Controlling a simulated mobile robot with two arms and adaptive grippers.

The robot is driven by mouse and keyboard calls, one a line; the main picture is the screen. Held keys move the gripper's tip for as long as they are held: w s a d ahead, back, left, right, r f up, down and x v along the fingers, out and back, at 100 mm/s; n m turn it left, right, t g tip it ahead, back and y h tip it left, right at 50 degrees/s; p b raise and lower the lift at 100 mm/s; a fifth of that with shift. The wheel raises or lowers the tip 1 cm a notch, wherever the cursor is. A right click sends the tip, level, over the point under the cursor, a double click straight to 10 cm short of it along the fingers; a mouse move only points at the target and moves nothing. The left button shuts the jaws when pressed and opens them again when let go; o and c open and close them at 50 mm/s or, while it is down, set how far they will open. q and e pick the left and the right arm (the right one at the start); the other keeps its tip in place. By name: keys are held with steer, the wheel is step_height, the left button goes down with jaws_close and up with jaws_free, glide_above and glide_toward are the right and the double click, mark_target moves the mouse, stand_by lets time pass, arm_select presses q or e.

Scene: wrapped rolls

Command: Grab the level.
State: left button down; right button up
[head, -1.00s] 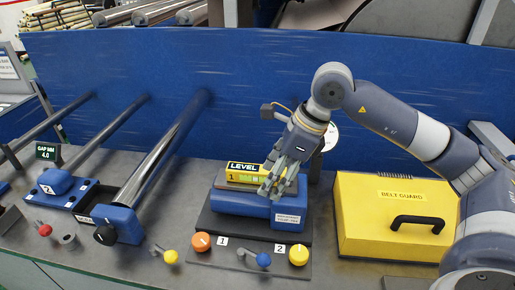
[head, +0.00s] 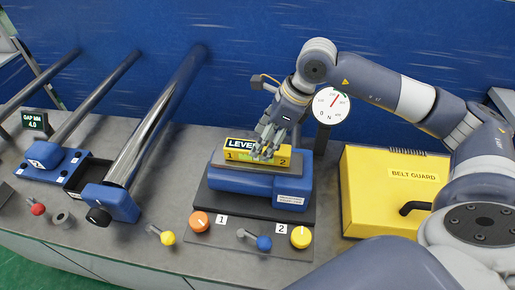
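The level (head: 238,155) is a yellow bar labelled LEVEL, with marks 1 and 2 near its ends. It lies on a grey plate on top of a blue block (head: 240,183), above a dark base. My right gripper (head: 267,152) comes down from above at the middle to right part of the level, its fingers overlapping it. The fingers hide part of the label and the vial. Whether they are closed on the level or only around it cannot be made out. My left gripper is not in view.
A yellow belt guard box (head: 385,205) with a black handle stands right of the block. A round dial gauge (head: 331,105) stands behind. Orange (head: 199,221) and yellow (head: 301,237) knobs sit in front. Long steel rollers (head: 160,115) lie to the left, before a blue wall.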

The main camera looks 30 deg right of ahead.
mark_target(236, 149)
steer(key=p+x, duration=0.2)
steer(key=x, duration=0.1)
steer(key=shift+w+a+f, duration=0.1)
steer(key=shift+w, duration=0.1)
steer(key=shift+w+a+f, duration=0.1)
steer(key=shift+f, duration=0.45)
steer(key=c, duration=1.3)
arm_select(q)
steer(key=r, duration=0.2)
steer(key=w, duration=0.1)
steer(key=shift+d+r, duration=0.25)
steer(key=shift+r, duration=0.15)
arm_select(e)
jaws_close()
